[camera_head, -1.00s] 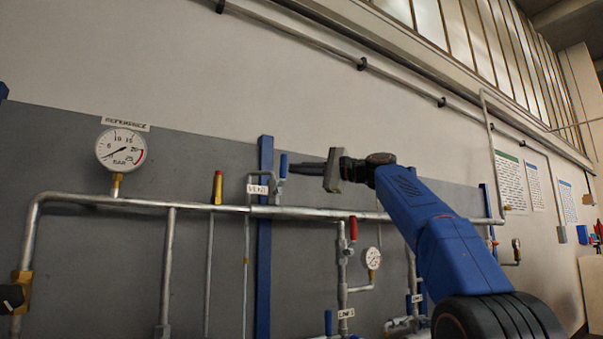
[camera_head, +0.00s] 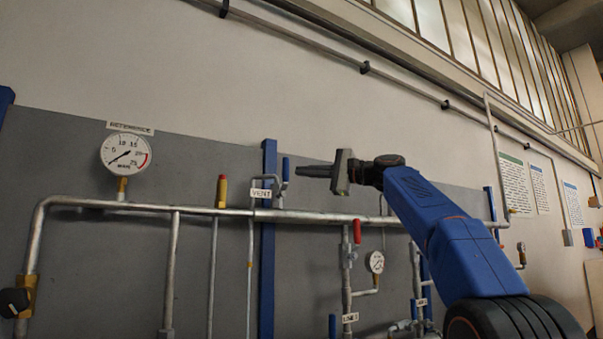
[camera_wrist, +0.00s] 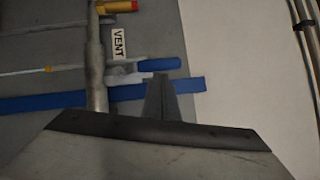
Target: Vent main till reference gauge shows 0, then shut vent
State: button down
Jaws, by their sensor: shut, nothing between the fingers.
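The reference gauge (camera_head: 125,154) is a round white dial at the upper left. Its needle points to the lower left, below the 5 mark, at the low end; the exact reading is too small to tell. The vent valve's blue handle (camera_head: 286,168) stands upright beside the blue post, right of the VENT label (camera_head: 261,193). My gripper (camera_head: 298,171) is shut and empty, its tips just right of the handle. The wrist view shows the handle (camera_wrist: 159,64), the label (camera_wrist: 120,43) and my shut fingers (camera_wrist: 158,82) close beside the handle; contact cannot be told.
The main pipe (camera_head: 200,210) runs across below the vent. A red handle (camera_head: 357,231) and a small gauge (camera_head: 375,262) sit lower right. A yellow-and-red fitting (camera_head: 222,191) stands left of the vent.

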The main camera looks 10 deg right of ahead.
jog(key=v, duration=1.6)
jog(key=shift+w, duration=0.1)
jog(key=s+a+f+n+g+h, duration=0.1)
jog(key=s+a+f+h, duration=0.25)
jog(key=f, duration=0.75)
jog(key=s+a+f+g+h, duration=0.15)
jog(key=s+f, duration=0.25)
jog(key=f, duration=0.7)
jog(key=s+a+f+n+g+h, duration=0.1)
jog(key=s+a+f+h, duration=0.25)
jog(key=f, duration=0.75)
jog(key=s+d+f+n+g+h, duration=0.1)
jog(key=s+f+n+h, duration=0.1)
jog(key=s+f, duration=0.7)
jog(key=s+d+f+n+g+h, duration=0.1)
jog(key=s+f, duration=0.7)
jog(key=f, duration=0.8)
jog(key=s+d+f+n+g+h, duration=0.1)
jog(key=s+d+f+n+h, duration=0.2)
jog(key=s+f, duration=0.6)
notch_tip(320, 180, down, 4)
jog(key=shift+s+d+r+n+h, duration=0.15)
jog(key=shift+s+d+n+h, duration=0.15)
jog(key=shift+n+h, duration=0.45)
jog(key=shift+g, duration=0.25)
